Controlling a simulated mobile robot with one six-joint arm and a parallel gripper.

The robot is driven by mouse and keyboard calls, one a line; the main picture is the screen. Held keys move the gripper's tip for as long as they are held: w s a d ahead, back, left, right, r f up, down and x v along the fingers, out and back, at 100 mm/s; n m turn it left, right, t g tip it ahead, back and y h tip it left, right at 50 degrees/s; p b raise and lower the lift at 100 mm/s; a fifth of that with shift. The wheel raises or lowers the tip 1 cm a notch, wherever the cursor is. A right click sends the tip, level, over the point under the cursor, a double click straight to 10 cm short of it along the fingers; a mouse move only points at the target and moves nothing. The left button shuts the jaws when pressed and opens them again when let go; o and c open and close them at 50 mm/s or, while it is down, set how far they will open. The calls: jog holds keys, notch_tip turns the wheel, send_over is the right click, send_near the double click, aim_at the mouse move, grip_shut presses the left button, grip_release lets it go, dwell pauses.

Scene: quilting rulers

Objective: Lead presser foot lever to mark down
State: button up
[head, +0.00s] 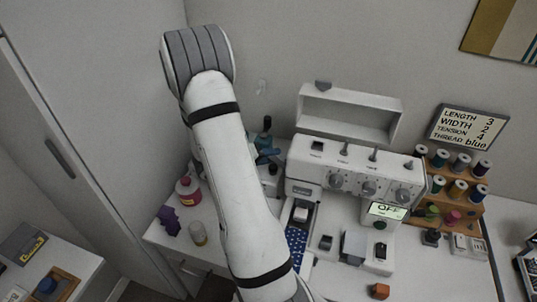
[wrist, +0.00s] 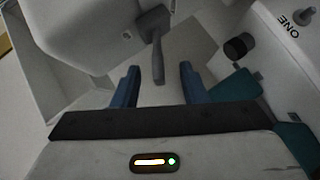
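A grey lever (wrist: 157,45) with a broad top and a narrower stem hangs at the side of a white machine body (wrist: 85,22) in the wrist view. My gripper (wrist: 159,70) is open, its two blue fingers apart. The lever's stem end appears between the fingertips, with gaps on both sides; I cannot tell whether its depth matches theirs. No down mark is readable. In the head view, the white sewing machine (head: 338,183) stands on the table, and my gripper's teal parts (head: 265,150) show at its left, mostly behind my arm. The lever cannot be made out there.
A white part lettered "ONE" (wrist: 291,22) and a dark knob (wrist: 239,46) are close on the wrist view's right. In the head view, a pink bottle (head: 187,191) stands left of my arm and a thread rack (head: 457,190) stands right of the machine.

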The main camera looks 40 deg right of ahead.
jog(key=p+v, duration=0.4)
jog(key=v, duration=0.2)
dwell(0.6)
